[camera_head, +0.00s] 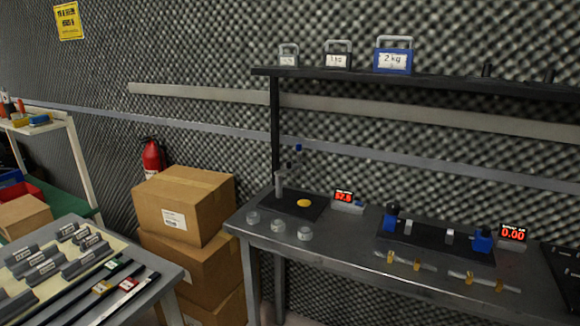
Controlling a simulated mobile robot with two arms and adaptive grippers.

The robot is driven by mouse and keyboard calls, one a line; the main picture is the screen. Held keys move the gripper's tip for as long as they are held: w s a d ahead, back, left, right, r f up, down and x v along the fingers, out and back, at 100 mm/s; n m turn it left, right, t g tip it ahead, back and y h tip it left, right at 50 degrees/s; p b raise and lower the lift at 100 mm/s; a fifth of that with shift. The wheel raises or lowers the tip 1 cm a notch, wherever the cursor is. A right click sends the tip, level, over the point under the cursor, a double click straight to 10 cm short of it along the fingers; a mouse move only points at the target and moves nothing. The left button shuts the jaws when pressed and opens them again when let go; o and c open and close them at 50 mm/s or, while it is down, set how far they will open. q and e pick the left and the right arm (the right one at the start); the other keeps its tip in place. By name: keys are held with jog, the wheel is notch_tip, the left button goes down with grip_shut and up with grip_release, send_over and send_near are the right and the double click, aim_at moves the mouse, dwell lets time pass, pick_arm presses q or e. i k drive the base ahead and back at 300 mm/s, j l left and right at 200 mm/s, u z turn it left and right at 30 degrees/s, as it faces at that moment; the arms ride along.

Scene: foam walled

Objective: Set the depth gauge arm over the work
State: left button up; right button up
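What looks like the depth gauge stand (280,184) is on a dark plate (283,208) at the left end of the grey workbench. A short arm with a blue-topped part (298,149) is at its upper end. A round yellow piece (304,203) lies flat on the plate, right of the post. I cannot tell whether the arm is directly above it. A small display (343,197) with red digits stands right of the plate. Neither of my grippers is in view.
Three clear round pieces (278,225) sit along the bench's front left edge. A blue-ended fixture (391,218) and a second display (512,233) are to the right. Labelled weights (393,55) stand on the shelf above. Stacked boxes (183,205) and another table (165,268) are left.

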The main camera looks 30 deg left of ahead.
aim_at(289, 168)
jog(key=i+j, duration=0.2)
jog(key=j, duration=0.2)
jog(key=i+j, duration=0.2)
jog(key=j, duration=0.15)
jog(key=i+j, duration=0.2)
jog(key=j, duration=0.2)
